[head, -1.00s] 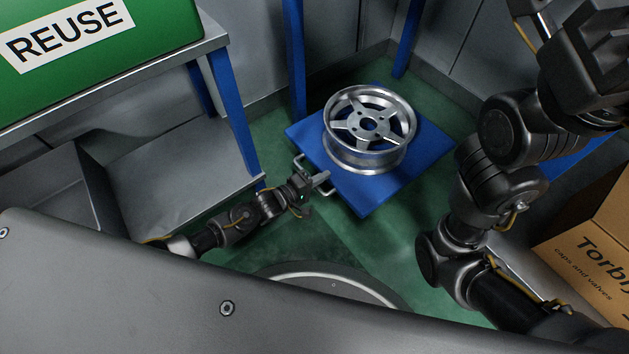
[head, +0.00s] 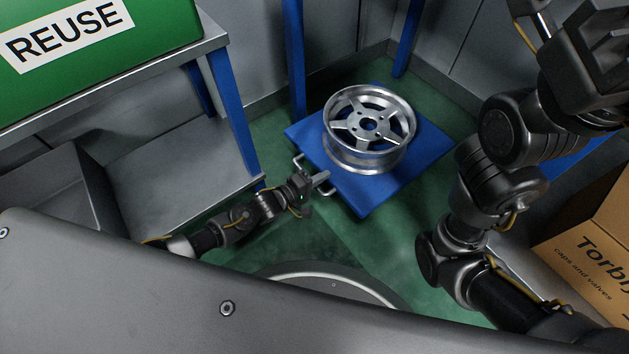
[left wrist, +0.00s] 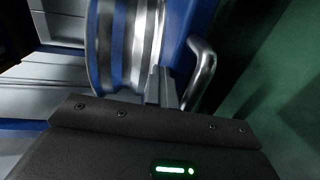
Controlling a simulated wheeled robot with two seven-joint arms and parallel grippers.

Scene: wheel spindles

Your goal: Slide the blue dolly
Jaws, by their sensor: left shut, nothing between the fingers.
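The blue dolly (head: 372,197) is a flat blue platform on the green floor with a metal handle (head: 327,190) on its near left edge. A silver spoked wheel rim (head: 366,130) lies flat on it. My left gripper (head: 322,179) is at the handle, its fingertips shut and empty beside the bar. In the left wrist view, the closed fingers (left wrist: 164,88) are next to the curved handle bar (left wrist: 204,72), with the wheel rim (left wrist: 112,45) beyond; I cannot tell if they touch the bar.
A metal bench (head: 160,160) with blue legs and a green REUSE bin (head: 130,70) stands at the left. A cardboard box (head: 590,245) is at the right. Blue posts and grey walls stand close behind the dolly. Green floor is clear in front of the dolly.

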